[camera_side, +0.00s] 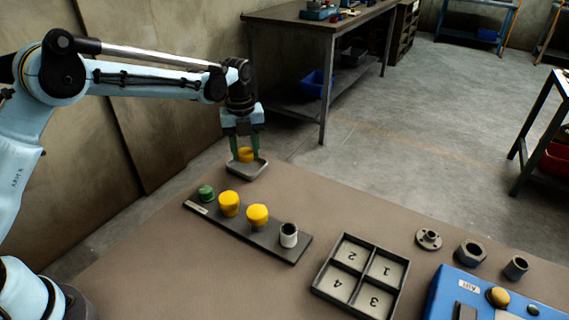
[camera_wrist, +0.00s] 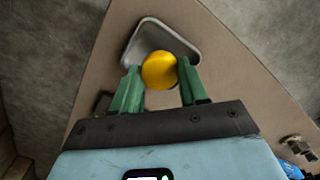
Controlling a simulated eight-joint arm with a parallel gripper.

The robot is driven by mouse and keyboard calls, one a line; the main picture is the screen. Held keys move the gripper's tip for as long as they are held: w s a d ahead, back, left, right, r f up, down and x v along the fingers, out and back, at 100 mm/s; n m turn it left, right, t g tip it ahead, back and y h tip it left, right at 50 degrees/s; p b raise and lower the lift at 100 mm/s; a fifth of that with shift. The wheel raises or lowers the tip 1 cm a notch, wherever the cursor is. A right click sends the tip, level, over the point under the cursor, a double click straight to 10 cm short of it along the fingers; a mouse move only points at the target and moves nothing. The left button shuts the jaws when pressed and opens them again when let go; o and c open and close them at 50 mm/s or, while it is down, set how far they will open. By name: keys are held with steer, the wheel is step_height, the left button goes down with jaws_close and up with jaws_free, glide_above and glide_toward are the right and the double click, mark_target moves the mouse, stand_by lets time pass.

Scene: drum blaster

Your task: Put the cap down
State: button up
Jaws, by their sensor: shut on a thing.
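A yellow cap (camera_side: 245,155) is held between the green fingers of my gripper (camera_side: 245,150). In the wrist view the same cap (camera_wrist: 159,70) sits between the two fingertips (camera_wrist: 160,84), which are shut on it. A small grey tray (camera_side: 247,170) lies under the cap near the table's far corner. In the wrist view the tray (camera_wrist: 150,32) shows behind the cap. I cannot tell whether the cap touches the tray floor.
A dark rack (camera_side: 270,243) nearby carries a green-capped piece (camera_side: 206,193), two yellow-capped pieces (camera_side: 229,204) and an open white cylinder (camera_side: 289,235). A numbered four-compartment box (camera_side: 362,276), loose metal parts (camera_side: 470,252) and a blue box (camera_side: 480,298) stand to the right. The table's left front is clear.

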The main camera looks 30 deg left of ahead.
steer(key=shift+f, duration=0.25)
steer(key=shift+f, duration=0.45)
steer(key=shift+f, duration=0.15)
steer(key=o, duration=1.1)
steer(key=shift+c, duration=0.2)
